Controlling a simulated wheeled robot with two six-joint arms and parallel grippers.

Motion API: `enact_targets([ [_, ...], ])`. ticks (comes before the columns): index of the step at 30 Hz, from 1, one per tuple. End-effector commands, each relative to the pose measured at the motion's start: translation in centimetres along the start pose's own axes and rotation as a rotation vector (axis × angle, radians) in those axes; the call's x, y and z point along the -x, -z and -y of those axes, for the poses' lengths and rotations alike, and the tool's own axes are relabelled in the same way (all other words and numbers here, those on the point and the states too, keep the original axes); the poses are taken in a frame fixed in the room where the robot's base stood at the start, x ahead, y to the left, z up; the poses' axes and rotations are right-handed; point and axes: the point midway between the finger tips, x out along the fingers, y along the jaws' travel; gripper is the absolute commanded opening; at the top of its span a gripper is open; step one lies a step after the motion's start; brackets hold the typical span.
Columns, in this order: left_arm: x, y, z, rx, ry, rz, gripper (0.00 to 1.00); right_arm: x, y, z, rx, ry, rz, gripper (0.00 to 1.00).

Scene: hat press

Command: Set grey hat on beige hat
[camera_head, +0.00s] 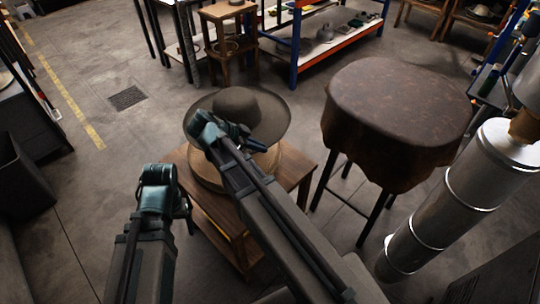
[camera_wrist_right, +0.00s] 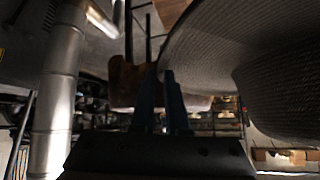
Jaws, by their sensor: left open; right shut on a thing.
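The grey hat (camera_head: 240,103), wide-brimmed with a rounded crown, is over the wooden stand in the head view. My right gripper (camera_head: 260,146) is shut on the near edge of its brim. In the right wrist view, the brim (camera_wrist_right: 205,48) is between the fingers (camera_wrist_right: 171,98). The beige hat (camera_head: 203,171) rests on the wooden stand (camera_head: 290,169) below the grey hat, mostly hidden by it and by my right arm. I cannot tell whether the hats touch. My left gripper (camera_head: 183,208) is to the left of the stand, apart from both hats.
A round stool with a dark brown cover (camera_head: 400,105) stands right of the stand. A large metal pipe (camera_head: 450,205) rises at the right. A shelf (camera_head: 330,38) and a small wooden table (camera_head: 228,42) are behind. The floor at left is clear around a grate (camera_head: 127,98).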

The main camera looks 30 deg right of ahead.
Motion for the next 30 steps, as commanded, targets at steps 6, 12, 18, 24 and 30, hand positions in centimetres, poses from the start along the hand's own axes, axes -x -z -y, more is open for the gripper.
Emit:
enact_targets([
  [6, -3.2, 0.2, -0.3, 0.0, 0.0, 0.0, 0.8, -1.5, -3.3, 2.9, 0.023, 0.036, 0.003, 0.0],
  [12, -3.5, 0.2, -0.3, 0.0, 0.0, 0.0, 0.8, -1.6, -3.8, 3.5, 0.03, 0.046, 0.004, 0.0],
  [18, -3.6, 0.2, -0.3, 0.0, 0.0, 0.0, 0.8, -1.6, -3.8, 3.4, 0.03, 0.046, 0.004, 0.0],
  [24, -4.4, 0.2, -0.4, 0.0, 0.0, 0.0, 0.8, -2.2, -4.4, 3.4, 0.029, 0.045, 0.004, 0.0],
  [30, -6.0, 0.3, -0.6, 0.0, 0.0, 0.0, 0.8, -3.4, -5.5, 3.2, 0.029, 0.045, 0.004, 0.0],
])
